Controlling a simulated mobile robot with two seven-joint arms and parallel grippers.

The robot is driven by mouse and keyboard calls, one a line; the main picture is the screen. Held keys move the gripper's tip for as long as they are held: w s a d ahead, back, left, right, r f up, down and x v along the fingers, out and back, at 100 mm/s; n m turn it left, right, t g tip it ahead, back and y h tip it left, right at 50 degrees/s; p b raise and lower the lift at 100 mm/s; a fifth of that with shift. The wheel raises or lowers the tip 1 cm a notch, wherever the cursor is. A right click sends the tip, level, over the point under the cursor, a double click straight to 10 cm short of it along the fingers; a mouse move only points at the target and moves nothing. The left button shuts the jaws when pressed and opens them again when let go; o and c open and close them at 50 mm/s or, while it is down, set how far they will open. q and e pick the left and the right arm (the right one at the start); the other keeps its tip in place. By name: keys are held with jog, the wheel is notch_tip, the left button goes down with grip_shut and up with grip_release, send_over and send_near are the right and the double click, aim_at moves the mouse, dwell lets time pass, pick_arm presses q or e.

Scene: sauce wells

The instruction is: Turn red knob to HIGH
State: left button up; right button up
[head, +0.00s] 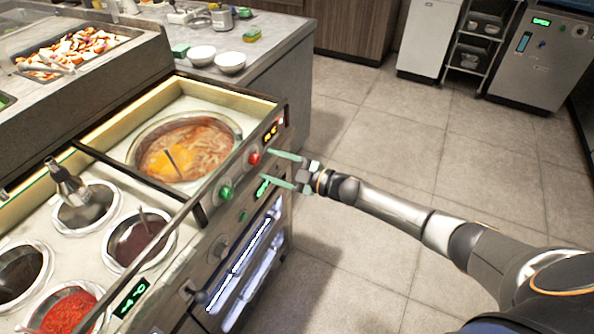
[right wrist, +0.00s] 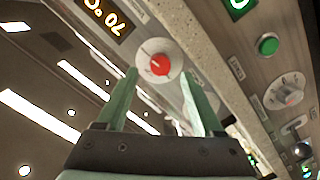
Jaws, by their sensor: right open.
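The red knob (head: 254,159) sits on the front panel of the sauce-well counter, below an orange lit display (head: 271,132). In the right wrist view the red knob (right wrist: 160,64) has a pale round dial around it, with a small light mark on the red part. My right gripper (head: 284,168) is open, with its two green fingers pointing at the panel around the knob's height. In the right wrist view my right gripper (right wrist: 162,95) has its fingers on either side of the knob, apart from it as far as I can tell. My left gripper is not in view.
A green knob (head: 226,193) is beside the red one, with a green display (head: 263,187) near it. A round well of soup (head: 185,150) is behind the panel. Other sauce wells are at the lower left. The tiled floor (head: 380,130) to the right is clear.

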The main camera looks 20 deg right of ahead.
jog(key=v, duration=0.9)
jog(key=shift+s+d+r, duration=0.1)
